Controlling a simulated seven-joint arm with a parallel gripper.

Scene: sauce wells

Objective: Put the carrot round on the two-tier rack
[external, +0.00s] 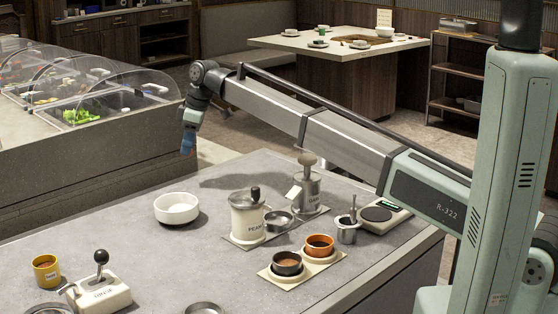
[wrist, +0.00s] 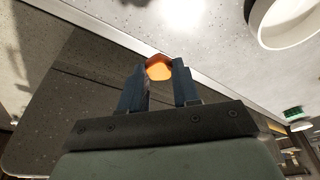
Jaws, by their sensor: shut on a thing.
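My gripper (external: 187,142) hangs above the far left edge of the grey counter in the external view, its blue fingers pointing down. In the wrist view its two blue fingers (wrist: 158,80) are shut on a small orange piece, the carrot round (wrist: 158,67), held at the fingertips. The carrot round is too small to make out in the external view. I cannot make out a two-tier rack for certain in either view; a dark shelving unit (external: 460,70) stands on the floor at the back right.
On the grey counter (external: 120,245) stand a white bowl (external: 176,208), a white dispenser (external: 247,215), a metal dispenser (external: 308,188), a tray with two sauce cups (external: 300,258), a scale (external: 380,214), a yellow cup (external: 46,270) and a lever box (external: 102,292). A covered food bar (external: 80,150) lies beyond.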

